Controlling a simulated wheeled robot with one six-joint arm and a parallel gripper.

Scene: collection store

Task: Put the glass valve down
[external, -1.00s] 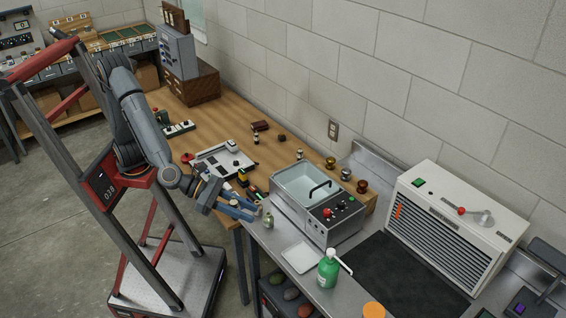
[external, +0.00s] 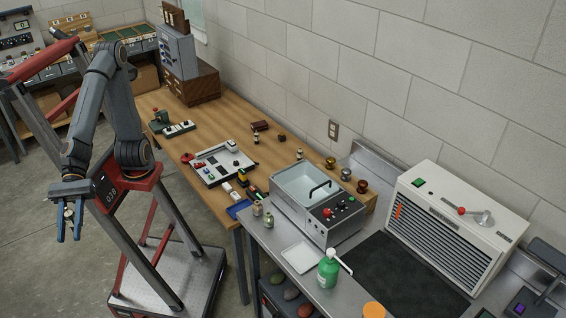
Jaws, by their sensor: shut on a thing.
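My gripper (external: 68,230) hangs at the far left, fingers pointing down, clear of the benches and over the floor side of my base. Its blue fingers are shut on a small pale thing (external: 69,211), which I take to be the glass valve. It is mostly hidden between the fingers, so its shape is hard to tell.
The wooden bench (external: 205,115) carries a white tray (external: 222,163), small tools and a blue tray (external: 238,209). A basin unit (external: 318,205), a white dish (external: 300,257) and a green bottle (external: 328,268) crowd the metal bench. Bare wood shows behind the white tray.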

